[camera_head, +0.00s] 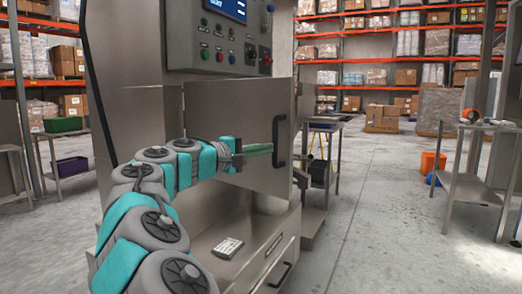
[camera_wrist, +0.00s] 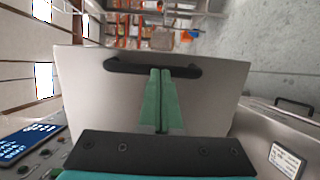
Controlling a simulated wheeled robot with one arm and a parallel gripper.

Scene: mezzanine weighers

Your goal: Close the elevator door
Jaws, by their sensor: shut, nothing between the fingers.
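A flat steel door panel (camera_head: 228,122) with a black bar handle (camera_head: 280,142) is on the front of a steel machine, below its control box. In the wrist view the door (camera_wrist: 90,85) stands out from the machine, and its handle edge (camera_wrist: 120,67) is free against the floor and shelves behind. My gripper (camera_head: 270,148) is in front of the door at handle height. Its green fingers are together and empty, also in the wrist view (camera_wrist: 160,72). Their tips reach the middle of the handle; I cannot tell whether they touch it.
The control box (camera_head: 220,38) is above the door. A small grey device (camera_head: 228,247) lies on the steel ledge below, above a drawer with a black handle (camera_head: 283,275). A steel table (camera_head: 468,187) stands at right. Floor between is clear.

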